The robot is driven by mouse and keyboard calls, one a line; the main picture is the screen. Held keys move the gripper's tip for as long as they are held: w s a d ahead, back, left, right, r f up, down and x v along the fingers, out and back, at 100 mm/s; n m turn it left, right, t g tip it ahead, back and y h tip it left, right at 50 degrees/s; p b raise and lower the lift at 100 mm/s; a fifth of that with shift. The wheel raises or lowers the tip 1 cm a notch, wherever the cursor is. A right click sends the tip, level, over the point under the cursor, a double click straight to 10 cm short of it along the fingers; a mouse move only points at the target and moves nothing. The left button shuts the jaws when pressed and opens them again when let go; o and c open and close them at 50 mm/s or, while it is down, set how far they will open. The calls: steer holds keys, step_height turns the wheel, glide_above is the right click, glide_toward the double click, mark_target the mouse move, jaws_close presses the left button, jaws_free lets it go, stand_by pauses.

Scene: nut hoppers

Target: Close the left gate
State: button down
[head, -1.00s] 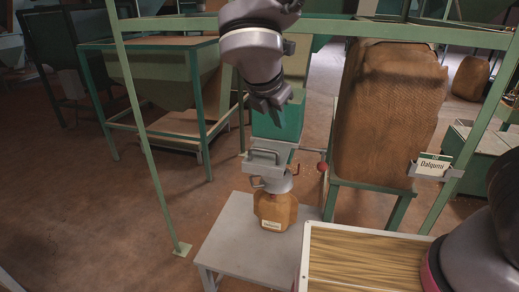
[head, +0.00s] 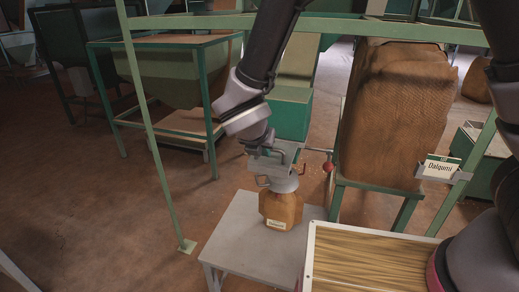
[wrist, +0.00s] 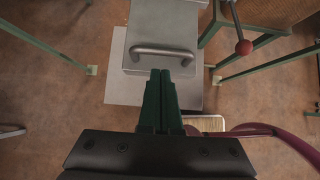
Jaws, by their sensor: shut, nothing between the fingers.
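The grey metal gate (head: 290,150) sits at the outlet above a brown paper sack. In the wrist view its flat plate (wrist: 165,20) carries a grey bar handle (wrist: 162,50). My gripper (head: 262,150) is at the left part of the gate in the head view and hides some of it. In the wrist view my gripper (wrist: 160,74) has its green fingers shut together, empty, with the tips just below the middle of the bar handle. I cannot tell whether they touch it.
The sack (head: 281,208) stands on a grey table (head: 235,240). A red knob on a rod (head: 327,166) is right of the gate. A green post (head: 150,130) stands left. A large brown sack (head: 390,115), a "Dalqumi" sign (head: 440,170) and a tray (head: 360,255) are right.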

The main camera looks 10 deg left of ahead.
steer(key=shift+w+f, duration=0.2)
steer(key=shift+w, duration=0.7)
glide_above(277, 145)
steer(key=s, duration=0.3)
